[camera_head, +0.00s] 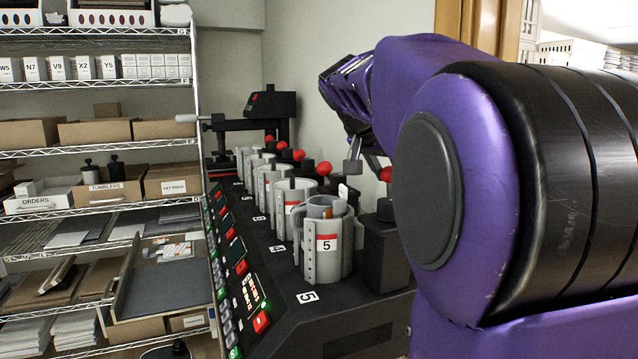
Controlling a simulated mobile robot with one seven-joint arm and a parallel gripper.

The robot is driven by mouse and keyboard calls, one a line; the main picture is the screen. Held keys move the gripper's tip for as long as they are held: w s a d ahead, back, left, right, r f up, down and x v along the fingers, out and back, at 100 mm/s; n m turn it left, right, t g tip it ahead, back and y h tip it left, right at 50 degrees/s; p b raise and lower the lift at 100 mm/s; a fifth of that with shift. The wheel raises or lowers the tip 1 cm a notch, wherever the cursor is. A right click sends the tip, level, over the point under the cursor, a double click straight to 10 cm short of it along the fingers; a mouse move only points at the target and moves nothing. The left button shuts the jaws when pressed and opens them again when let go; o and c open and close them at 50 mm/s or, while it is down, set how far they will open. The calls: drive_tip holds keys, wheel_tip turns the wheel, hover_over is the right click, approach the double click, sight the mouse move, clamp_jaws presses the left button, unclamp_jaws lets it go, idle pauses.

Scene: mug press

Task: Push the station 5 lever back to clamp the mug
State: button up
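The station 5 press (312,262) is the nearest in the row, a grey clamp sleeve with a red-and-white "5" label. A grey mug (318,208) stands upright inside it, mostly hidden by the sleeve. The red knob of the station 5 lever (385,174) shows above a dark block right of the press, partly covered by my arm. My gripper (353,167) points down behind and above the station 5 mug, left of that knob. Its grey fingertips look close together; I cannot tell whether they are open. I see no clear contact with the lever.
Several similar presses with red lever knobs (323,168) recede behind station 5. A control panel with buttons (262,321) runs along their left. A dark heat-press-like machine (270,105) stands at the far end. Wire shelves (90,85) with boxes fill the left. My purple arm blocks the right.

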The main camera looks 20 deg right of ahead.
drive_tip(key=shift+s+d, duration=0.1)
drive_tip(key=shift+d, duration=0.1)
drive_tip(key=shift+d, duration=1.35)
drive_tip(key=o, duration=0.9)
drive_tip(key=shift+d, duration=0.15)
drive_tip(key=shift+s+a+r, duration=0.1)
drive_tip(key=shift+a+r, duration=0.15)
drive_tip(key=shift+r, duration=0.85)
drive_tip(key=shift+s+a+r, duration=0.1)
drive_tip(key=shift+a+r, duration=0.15)
drive_tip(key=shift+r, duration=0.8)
drive_tip(key=shift+s+a+r, duration=0.1)
drive_tip(key=shift+a+r, duration=0.15)
drive_tip(key=shift+r, duration=0.85)
